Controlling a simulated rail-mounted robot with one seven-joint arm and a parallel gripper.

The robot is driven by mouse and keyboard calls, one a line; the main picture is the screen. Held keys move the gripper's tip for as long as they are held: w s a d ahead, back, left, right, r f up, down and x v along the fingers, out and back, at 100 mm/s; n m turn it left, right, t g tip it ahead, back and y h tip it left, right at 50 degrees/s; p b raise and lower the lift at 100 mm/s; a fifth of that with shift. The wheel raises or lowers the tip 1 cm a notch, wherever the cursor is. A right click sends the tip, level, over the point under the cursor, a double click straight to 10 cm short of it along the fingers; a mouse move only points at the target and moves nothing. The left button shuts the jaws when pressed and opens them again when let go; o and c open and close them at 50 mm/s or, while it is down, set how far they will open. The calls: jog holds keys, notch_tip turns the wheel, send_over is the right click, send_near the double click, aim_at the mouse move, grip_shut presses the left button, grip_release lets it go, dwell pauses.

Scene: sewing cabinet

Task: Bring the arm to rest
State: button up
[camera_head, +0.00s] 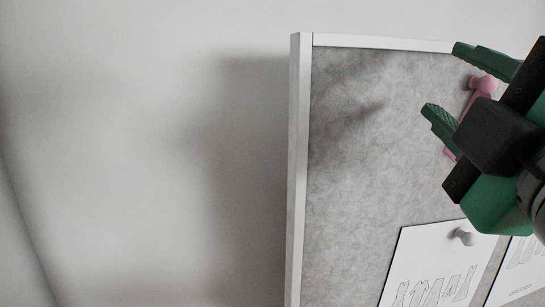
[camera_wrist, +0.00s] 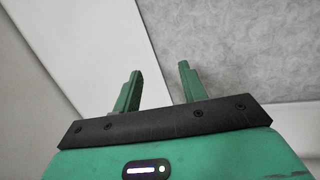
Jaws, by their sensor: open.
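My gripper (camera_head: 453,79) is at the right edge of the head view, in front of a grey pinboard. Its two green fingers are spread apart and point left, with nothing visible between the tips. In the wrist view my gripper (camera_wrist: 160,80) also shows two separate, empty fingers. Part of my arm is cut off by the right edge of the head view.
The grey pinboard (camera_head: 370,150) has a white frame and stands against a pale wall (camera_head: 130,130). A pink pin-like item (camera_head: 483,86) is partly hidden behind my gripper. A white sheet (camera_head: 425,262) hangs under a grey pin (camera_head: 463,236). The left side is clear.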

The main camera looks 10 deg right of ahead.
jog(key=s+a+f+m+t+y+p, duration=0.1)
jog(key=s+a+f+m+p, duration=0.1)
jog(key=a+m, duration=0.5)
jog(key=s+a+f+m+t+y+p, duration=0.1)
jog(key=s+a+f+m+t+p, duration=0.1)
jog(key=a+m, duration=0.6)
jog(key=a+f+p, duration=0.1)
jog(key=a, duration=0.3)
jog(key=shift+s+a+f+t, duration=0.2)
jog(key=shift+s+f+t, duration=0.1)
jog(key=shift+f, duration=0.1)
